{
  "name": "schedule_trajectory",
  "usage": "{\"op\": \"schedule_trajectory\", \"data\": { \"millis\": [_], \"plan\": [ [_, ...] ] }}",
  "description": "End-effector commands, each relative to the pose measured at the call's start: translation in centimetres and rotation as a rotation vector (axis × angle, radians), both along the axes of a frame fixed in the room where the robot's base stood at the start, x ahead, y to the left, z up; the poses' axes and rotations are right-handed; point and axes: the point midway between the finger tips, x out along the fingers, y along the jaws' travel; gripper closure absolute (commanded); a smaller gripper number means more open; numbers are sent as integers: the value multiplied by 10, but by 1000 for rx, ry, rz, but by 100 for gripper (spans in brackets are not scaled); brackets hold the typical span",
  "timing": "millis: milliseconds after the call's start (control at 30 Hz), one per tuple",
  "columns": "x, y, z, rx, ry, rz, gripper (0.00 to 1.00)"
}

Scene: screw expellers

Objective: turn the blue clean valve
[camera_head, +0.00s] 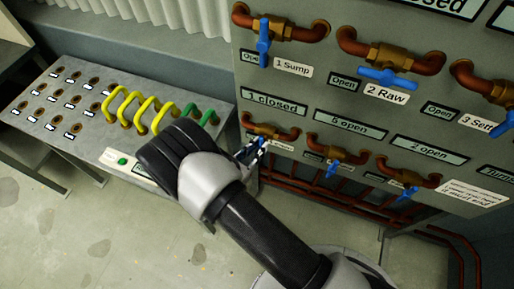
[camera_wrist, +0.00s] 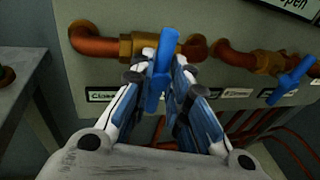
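A blue valve handle (camera_wrist: 158,72) sits on a brass valve body with copper pipe, at the left of the lower valve row. In the wrist view it points roughly up and down, slightly tilted. A label (camera_wrist: 103,95) beside it is partly hidden and hard to read. My gripper (camera_wrist: 164,58) has one finger on each side of this handle, with the fingertips close to it; I cannot tell whether they touch. In the head view my gripper (camera_head: 257,146) reaches the panel at this valve (camera_head: 271,131), and its handle is mostly hidden by the fingers.
Another blue handle (camera_wrist: 290,80) is close on the right. The grey panel (camera_head: 330,90) carries several more valves, including the upper Sump (camera_head: 263,42) and Raw (camera_head: 388,76) handles. A patch table (camera_head: 60,100) with yellow and green cables stands left. Red pipes (camera_head: 330,190) run below.

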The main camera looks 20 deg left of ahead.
Motion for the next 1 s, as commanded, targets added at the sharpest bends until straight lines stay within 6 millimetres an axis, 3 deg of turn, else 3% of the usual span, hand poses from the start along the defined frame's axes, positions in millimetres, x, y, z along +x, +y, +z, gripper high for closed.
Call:
{"op": "schedule_trajectory", "data": {
  "millis": [233,600,767,1000],
  "plan": [
    [0,0,0,-1,0,0,66],
    [-5,2,1,-3,0,2,66],
    [-28,12,4,-1,-1,7,66],
    [-76,28,12,-1,0,6,66]
  ]
}}
